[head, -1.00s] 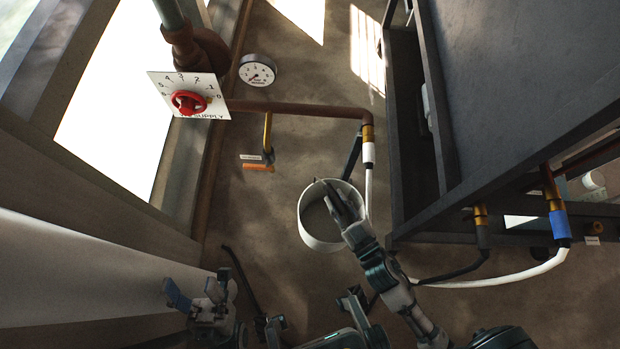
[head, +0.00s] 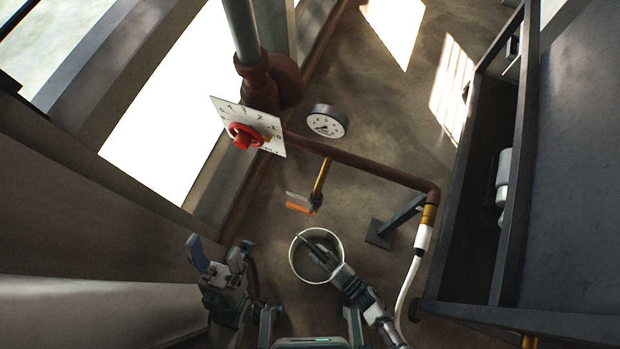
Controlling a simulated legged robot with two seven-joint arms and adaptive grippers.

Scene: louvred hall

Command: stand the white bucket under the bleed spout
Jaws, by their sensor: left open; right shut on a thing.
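The white bucket (head: 294,268) is in the middle of the head view, low down, with its open mouth toward me. My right gripper (head: 322,256) is shut on the bucket at its right side, and its fingers cover part of the mouth. The bleed spout (head: 321,178) is a brass branch off the brown pipe, with an orange lever (head: 299,209) at its lower end. In the picture the bucket lies just below that lever; its exact height and distance from the spout I cannot tell. My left gripper (head: 215,252) is open and empty, left of the bucket.
A red supply handwheel (head: 244,135) on a white dial plate and a round gauge (head: 326,122) sit above. The brown pipe (head: 370,168) runs right to a white hose (head: 405,285). A dark support foot (head: 380,233) and a dark frame (head: 480,180) stand to the right.

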